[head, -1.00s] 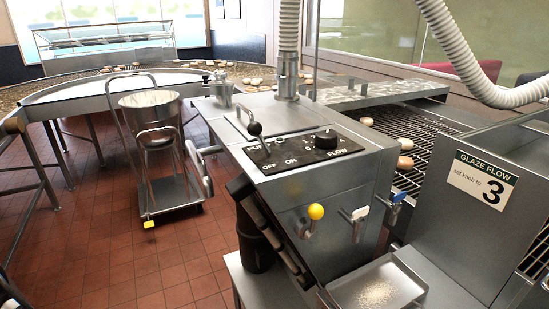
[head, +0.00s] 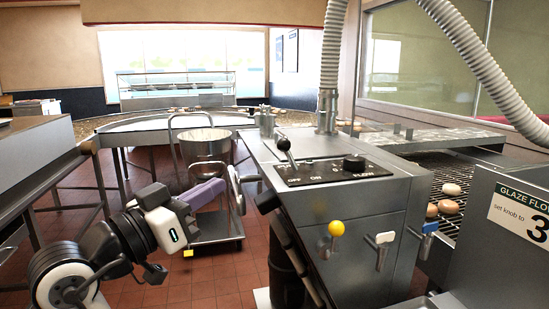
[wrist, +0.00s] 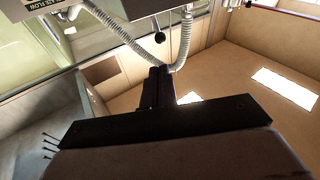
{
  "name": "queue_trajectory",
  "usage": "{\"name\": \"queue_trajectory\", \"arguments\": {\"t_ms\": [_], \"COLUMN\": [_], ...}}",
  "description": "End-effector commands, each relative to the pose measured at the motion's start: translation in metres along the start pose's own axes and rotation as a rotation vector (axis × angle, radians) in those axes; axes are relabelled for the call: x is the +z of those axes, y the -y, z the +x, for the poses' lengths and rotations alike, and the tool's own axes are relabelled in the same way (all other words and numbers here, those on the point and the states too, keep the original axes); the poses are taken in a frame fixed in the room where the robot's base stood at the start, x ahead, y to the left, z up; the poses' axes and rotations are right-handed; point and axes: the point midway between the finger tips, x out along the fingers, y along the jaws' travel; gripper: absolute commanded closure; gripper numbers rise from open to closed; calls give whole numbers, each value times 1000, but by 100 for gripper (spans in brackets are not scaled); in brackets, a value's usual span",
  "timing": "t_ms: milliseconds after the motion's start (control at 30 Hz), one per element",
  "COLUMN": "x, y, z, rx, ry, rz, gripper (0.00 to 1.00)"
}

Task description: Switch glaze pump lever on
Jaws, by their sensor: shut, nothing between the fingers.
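The glaze pump lever (head: 283,143) is a black ball on a thin stem above the black control panel (head: 330,171) on the steel machine. Its stem leans up and left from the panel, which carries OFF and ON labels. My gripper (head: 220,187) is left of the machine, apart from the lever, its purple-grey fingers pointing right. In the wrist view the fingers (wrist: 158,72) are shut and empty. A black ball on a stem, which looks like the lever (wrist: 160,37), shows beyond their tips.
A black flow knob (head: 354,163) sits right of the lever. Yellow (head: 336,228), white (head: 385,238) and blue (head: 430,227) handles are on the machine's front. A cart with a steel pot (head: 205,146) stands behind my arm. A hose (head: 334,50) rises from the machine top.

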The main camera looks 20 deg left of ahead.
Motion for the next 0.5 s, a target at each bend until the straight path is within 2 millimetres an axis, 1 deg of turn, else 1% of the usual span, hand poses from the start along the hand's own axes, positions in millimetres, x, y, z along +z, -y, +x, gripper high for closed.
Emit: {"name": "queue_trajectory", "arguments": {"t_ms": [167, 267, 367, 500], "x": [0, -1, -2, -3], "y": [0, 0, 0, -1], "z": [1, 8, 21, 50], "rx": [-1, -1, 0, 2], "ry": [-2, -1, -2, -1], "rz": [0, 0, -1, 0], "gripper": [100, 100, 100, 100]}}
